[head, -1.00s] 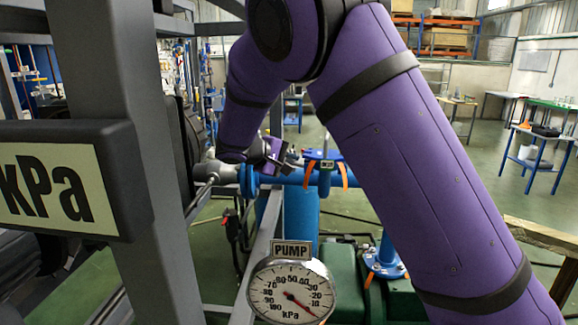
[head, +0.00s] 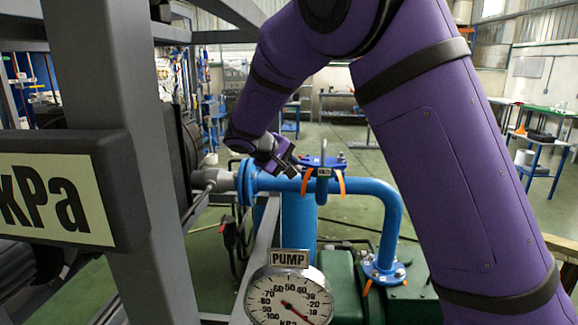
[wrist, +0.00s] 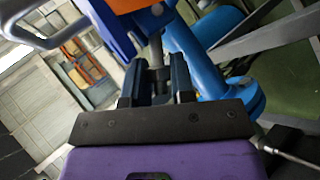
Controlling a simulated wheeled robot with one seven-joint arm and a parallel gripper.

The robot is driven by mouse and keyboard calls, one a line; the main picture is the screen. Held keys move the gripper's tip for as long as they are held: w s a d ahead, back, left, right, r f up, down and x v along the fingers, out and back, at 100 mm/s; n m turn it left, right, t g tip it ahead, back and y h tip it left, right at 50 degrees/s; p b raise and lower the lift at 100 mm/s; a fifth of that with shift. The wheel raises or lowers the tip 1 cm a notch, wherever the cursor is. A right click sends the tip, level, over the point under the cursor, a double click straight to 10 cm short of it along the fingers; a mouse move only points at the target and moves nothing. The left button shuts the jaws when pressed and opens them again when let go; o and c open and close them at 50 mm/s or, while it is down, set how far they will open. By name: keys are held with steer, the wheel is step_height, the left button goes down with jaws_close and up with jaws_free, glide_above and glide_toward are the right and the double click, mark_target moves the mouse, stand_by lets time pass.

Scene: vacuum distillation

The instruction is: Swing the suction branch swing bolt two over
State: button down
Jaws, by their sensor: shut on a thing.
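My gripper (head: 293,168) is at the left side of the blue suction branch fitting (head: 325,161), just above the blue pipe (head: 352,185). In the wrist view, its two dark fingers (wrist: 157,84) are shut around a grey bolt shank (wrist: 156,50), which I take to be a swing bolt. The shank runs up beside a blue plate (wrist: 112,30). In the head view my gripper hides this bolt. Small bolts (head: 341,158) show on the fitting's right side. Orange straps (head: 341,182) hang below it.
A blue flange (head: 248,182) joins the pipe to a grey pipe at left. A grey frame post (head: 110,150) and kPa sign (head: 55,188) stand close at left. A PUMP gauge (head: 290,298) stands in front. The pipe bends down to a lower flange (head: 383,270).

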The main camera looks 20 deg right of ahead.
steer(key=c, duration=1.2)
jaws_free()
steer(key=shift+a+r, duration=0.1)
steer(key=v, duration=1)
steer(key=shift+s+a+r, duration=0.15)
steer(key=shift+r, duration=0.05)
